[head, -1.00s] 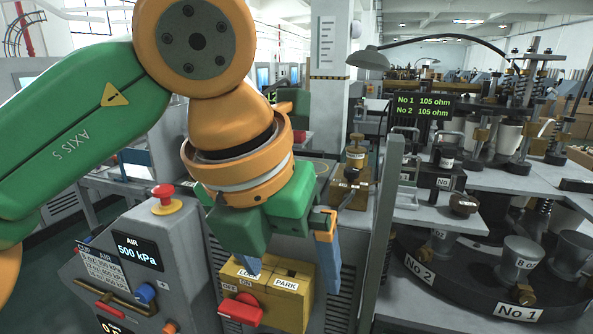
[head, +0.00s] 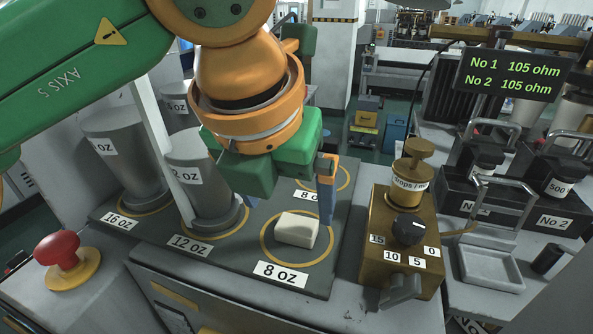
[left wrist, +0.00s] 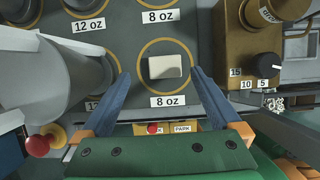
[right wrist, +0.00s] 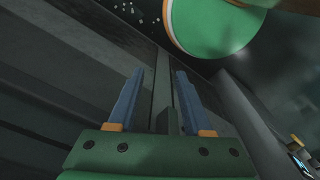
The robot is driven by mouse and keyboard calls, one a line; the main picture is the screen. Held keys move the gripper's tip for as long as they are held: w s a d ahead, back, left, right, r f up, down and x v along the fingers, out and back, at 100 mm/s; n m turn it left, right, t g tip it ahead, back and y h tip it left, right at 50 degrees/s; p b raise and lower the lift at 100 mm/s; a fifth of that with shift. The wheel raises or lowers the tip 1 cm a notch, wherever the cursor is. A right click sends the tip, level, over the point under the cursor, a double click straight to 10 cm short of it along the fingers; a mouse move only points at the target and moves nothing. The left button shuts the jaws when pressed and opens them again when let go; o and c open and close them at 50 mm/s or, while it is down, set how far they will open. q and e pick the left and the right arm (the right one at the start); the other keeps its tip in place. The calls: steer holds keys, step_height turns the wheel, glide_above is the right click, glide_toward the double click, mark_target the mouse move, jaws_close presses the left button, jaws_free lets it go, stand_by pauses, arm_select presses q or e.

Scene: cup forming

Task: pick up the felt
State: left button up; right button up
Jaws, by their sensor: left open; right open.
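The felt is a small off-white block (head: 297,230) lying on the dark plate (head: 318,277), inside the front yellow ring marked 8 OZ. In the left wrist view the felt (left wrist: 165,67) shows between the two blue fingers, clear of both. My left gripper (left wrist: 160,73) is open and empty, pointing down at the plate.
Grey cylinders marked 12 OZ (head: 190,175) and 16 OZ (head: 120,160) stand left of the felt. A brass dial box (head: 400,235) stands close on the right. A red button (head: 57,248) is at the front left. The other 8 OZ ring (head: 342,178) behind looks empty.

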mark_target(297, 223)
arm_select(q)
steer(key=f, duration=0.1)
steer(key=d+f+p, duration=0.1)
steer(key=shift+s+f, duration=0.3)
steer(key=shift+w+d+f, duration=0.1)
steer(key=shift+w+f, duration=0.65)
steer(key=shift+w, duration=0.25)
steer(key=shift+s+r, duration=0.1)
steer(key=shift+s, duration=0.3)
steer(key=c, duration=1.3)
steer(key=shift+c, duration=0.6)
steer(key=shift+w, duration=0.25)
